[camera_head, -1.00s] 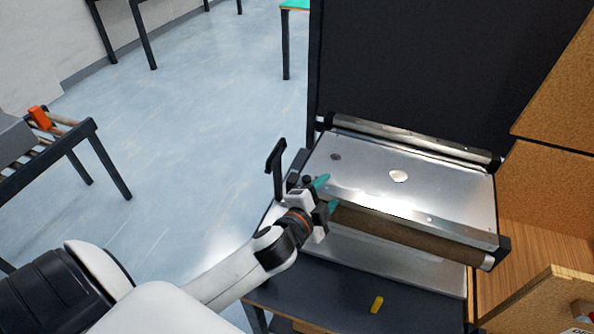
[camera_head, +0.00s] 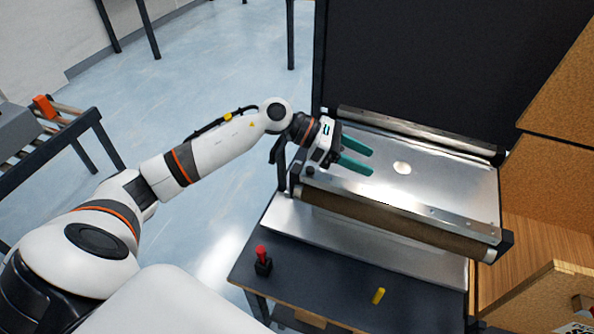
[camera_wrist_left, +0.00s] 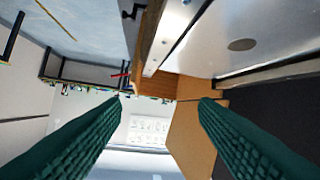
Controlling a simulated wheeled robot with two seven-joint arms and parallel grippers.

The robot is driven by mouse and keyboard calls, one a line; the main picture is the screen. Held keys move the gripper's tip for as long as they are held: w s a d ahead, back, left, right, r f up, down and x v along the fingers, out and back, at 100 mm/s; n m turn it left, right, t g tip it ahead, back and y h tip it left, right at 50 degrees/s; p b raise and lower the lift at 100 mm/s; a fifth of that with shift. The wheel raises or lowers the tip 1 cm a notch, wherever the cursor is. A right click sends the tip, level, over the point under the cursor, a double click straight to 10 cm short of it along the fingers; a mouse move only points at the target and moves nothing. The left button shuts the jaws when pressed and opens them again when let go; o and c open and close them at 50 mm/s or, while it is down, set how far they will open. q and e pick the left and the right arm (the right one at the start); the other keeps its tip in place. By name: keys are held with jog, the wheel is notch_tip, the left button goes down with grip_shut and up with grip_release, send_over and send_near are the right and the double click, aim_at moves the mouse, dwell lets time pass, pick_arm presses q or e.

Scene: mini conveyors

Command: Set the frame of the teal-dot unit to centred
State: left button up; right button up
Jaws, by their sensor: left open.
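A mini conveyor unit with a bare metal plate (camera_head: 440,178) stands on a dark table. A silver bar (camera_head: 400,204) and a brown roller (camera_head: 395,222) run along its near edge. A pale oval spot (camera_head: 402,167) lies on the plate. I see no teal dot, so I cannot tell whether this is the teal-dot unit. My left gripper (camera_head: 370,162), with teal fingers, is open and empty over the plate's left part. A black upright handle (camera_head: 281,165) stands beside the unit's left end, partly behind my gripper. The left wrist view shows both fingers (camera_wrist_left: 160,99) apart. My right gripper is not in view.
A red-topped black post (camera_head: 262,262) and a yellow peg (camera_head: 378,296) stand on the dark table (camera_head: 325,279) in front. A tall black panel (camera_head: 420,65) rises behind the unit. Cork-like boxes (camera_head: 555,185) close the right side.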

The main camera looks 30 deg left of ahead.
aim_at(295, 168)
pick_arm(q)
jog(key=a+m+y, duration=0.1)
jog(key=a, duration=0.2)
jog(key=a+f+m+g+y, duration=0.1)
jog(key=a+y, duration=0.1)
jog(key=a, duration=0.1)
jog(key=a+g+y, duration=0.1)
jog(key=a, duration=0.2)
jog(key=shift+s+a+f+m+y, duration=0.1)
jog(key=shift+a+f+m+y, duration=0.2)
jog(key=shift+a+f+m, duration=0.1)
jog(key=s+a+g+y, duration=0.2)
jog(key=a+y, duration=0.2)
jog(key=a, duration=0.6)
jog(key=shift+m, duration=0.4)
jog(key=p+x, duration=0.1)
jog(key=x, duration=0.3)
jog(key=p+x, duration=0.1)
jog(key=x, duration=0.2)
jog(key=d+x, duration=0.1)
jog(key=x, duration=0.3)
jog(key=shift+d+f+p, duration=0.1)
jog(key=shift+f+p, duration=0.05)
jog(key=shift+p, duration=0.25)
